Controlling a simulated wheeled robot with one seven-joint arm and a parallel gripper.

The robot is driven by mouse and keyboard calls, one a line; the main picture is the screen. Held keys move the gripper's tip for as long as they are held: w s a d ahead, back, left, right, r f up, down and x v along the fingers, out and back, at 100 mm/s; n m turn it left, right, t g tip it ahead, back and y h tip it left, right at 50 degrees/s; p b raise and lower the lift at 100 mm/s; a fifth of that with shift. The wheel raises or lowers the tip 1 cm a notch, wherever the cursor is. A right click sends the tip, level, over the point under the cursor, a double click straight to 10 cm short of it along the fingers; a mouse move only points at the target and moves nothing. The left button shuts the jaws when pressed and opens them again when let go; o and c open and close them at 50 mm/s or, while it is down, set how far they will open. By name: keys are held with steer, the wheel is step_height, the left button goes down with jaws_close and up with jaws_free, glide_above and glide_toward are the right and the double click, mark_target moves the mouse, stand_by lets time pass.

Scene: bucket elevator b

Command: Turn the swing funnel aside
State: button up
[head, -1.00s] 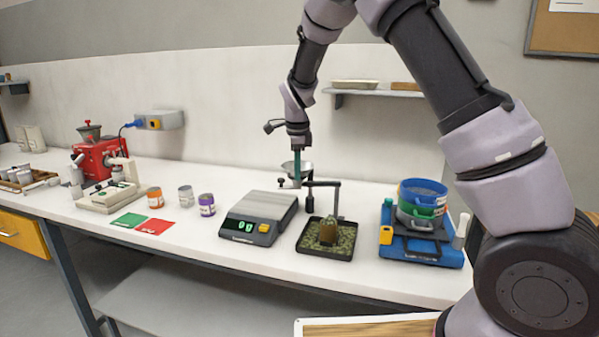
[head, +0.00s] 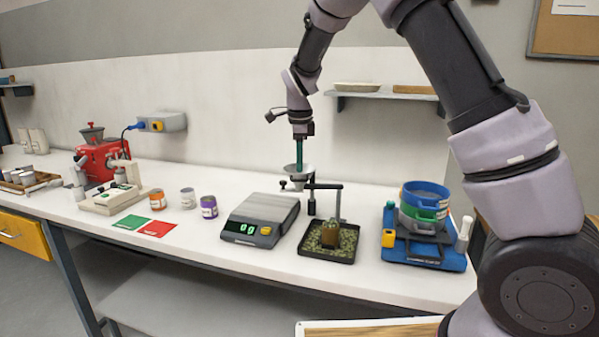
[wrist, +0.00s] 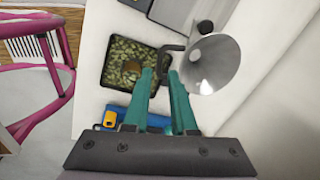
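The swing funnel (head: 290,170) is a silver cone on a dark swing arm (head: 326,186), which joins a post standing at the back of a black tray (head: 327,258). In the wrist view the funnel (wrist: 215,62) lies just right of my fingertips, its wide mouth facing the camera. My gripper (head: 299,171) points down with teal fingers at the funnel in the head view. Part of the dark arm (wrist: 166,50) shows just beyond the fingertips. I cannot tell whether a finger touches the funnel.
The tray holds green pellets and a brown block (head: 330,234). A scale (head: 262,216) stands left of it. A blue base with stacked sieves (head: 424,204) stands right. Cans and a red machine (head: 103,160) are farther left. Open table lies behind the scale.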

step_height(320, 180, up, 7)
steer(key=s, duration=0.1)
steer(key=shift+f, duration=0.15)
steer(key=s+d+r+n+t+y, duration=0.1)
steer(key=s+d+r+n, duration=0.2)
steer(key=s+d+r, duration=0.35)
steer(key=s+d+r+n+t+y, duration=0.1)
steer(key=s+d+r+n+y, duration=0.2)
steer(key=d, duration=0.6)
steer(key=s+d+r+n+t+h, duration=0.1)
steer(key=s+d+n, duration=0.3)
steer(key=s, duration=0.5)
steer(key=s+d+n+t+h, duration=0.1)
steer(key=s+d+n, duration=0.3)
steer(key=s, duration=0.5)
steer(key=shift+r+t, duration=0.35)
steer(key=shift+t, duration=0.35)
